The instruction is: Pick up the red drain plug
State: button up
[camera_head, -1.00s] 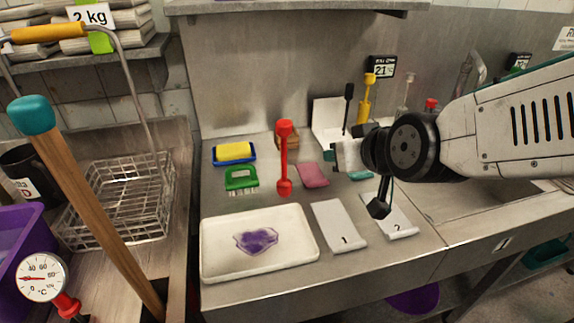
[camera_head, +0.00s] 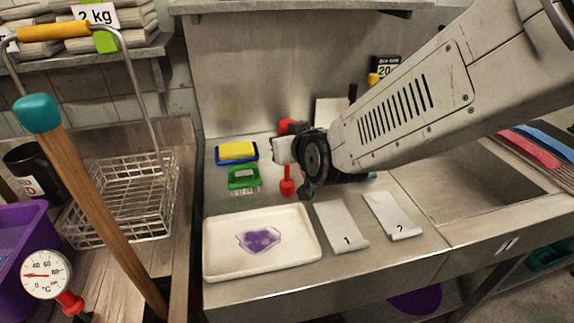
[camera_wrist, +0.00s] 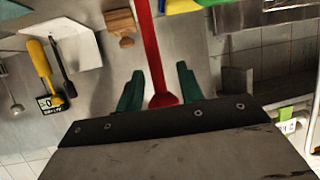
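The red drain plug (camera_head: 287,187) stands upright on the steel counter behind the white tray. In the head view my gripper covers its middle; its lower end and a bit of its top show. In the wrist view the plug (camera_wrist: 154,48) is a long red bar with a wider end, reaching in between the two green fingers of my gripper (camera_wrist: 160,72). The fingers are apart, with a gap on each side of the bar. I cannot tell exactly how deep the bar lies between them.
A green brush (camera_head: 243,178) and a yellow sponge on a blue dish (camera_head: 237,152) lie just left of the plug. The white tray (camera_head: 215,262) with a purple patch and cards 1 (camera_head: 341,228) and 2 (camera_head: 392,216) lie in front. A sink is at right.

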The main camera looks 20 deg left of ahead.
grip_shut()
jog(key=shift+r, duration=0.1)
